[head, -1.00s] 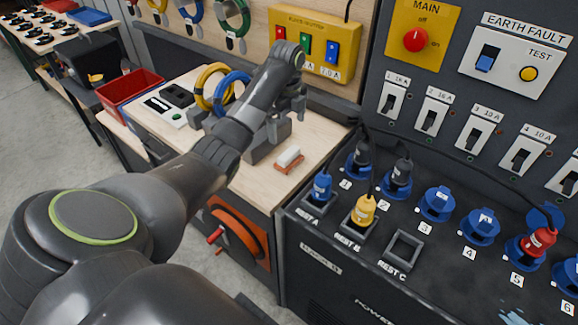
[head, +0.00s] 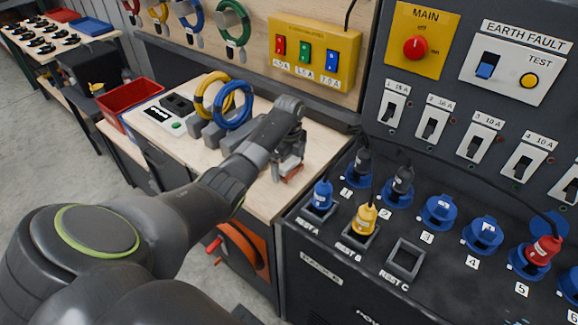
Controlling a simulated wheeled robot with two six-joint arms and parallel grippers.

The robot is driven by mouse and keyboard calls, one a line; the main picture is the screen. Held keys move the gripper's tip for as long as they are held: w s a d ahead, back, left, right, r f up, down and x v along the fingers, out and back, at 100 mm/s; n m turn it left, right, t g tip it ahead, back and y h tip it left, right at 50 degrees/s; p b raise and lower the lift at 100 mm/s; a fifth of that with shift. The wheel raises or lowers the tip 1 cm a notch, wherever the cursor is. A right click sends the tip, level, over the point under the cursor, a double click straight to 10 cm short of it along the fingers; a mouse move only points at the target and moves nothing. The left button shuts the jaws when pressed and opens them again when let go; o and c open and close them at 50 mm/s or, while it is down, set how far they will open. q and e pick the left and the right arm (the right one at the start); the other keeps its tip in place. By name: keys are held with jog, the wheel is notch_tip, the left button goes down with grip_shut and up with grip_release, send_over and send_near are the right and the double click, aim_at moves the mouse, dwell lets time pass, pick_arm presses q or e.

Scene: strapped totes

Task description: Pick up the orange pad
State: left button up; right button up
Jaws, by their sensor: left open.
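The orange pad (head: 293,174) lies on the light wooden bench top near its right edge. Only part of its orange lower side shows. Its pale top is mostly hidden by my left gripper (head: 286,172). That gripper points down right over the pad, its fingers low and close to it. The jaws are open. I cannot tell whether the fingers touch the pad. My right gripper is not in view.
A dark panel with blue sockets (head: 439,211) and plugs stands to the right of the bench (head: 262,203). Yellow and blue cable coils (head: 232,106) stand in a grey rack behind my left arm. A red tray (head: 130,100) is at the left.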

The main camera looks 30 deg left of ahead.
aim_at(289, 161)
pick_arm(q)
jog(key=shift+f, duration=0.25)
jog(key=c, duration=0.9)
jog(key=shift+r, duration=0.15)
notch_tip(289, 161, up, 10)
jog(key=shift+f+b, duration=0.1)
jog(key=shift+b, duration=0.8)
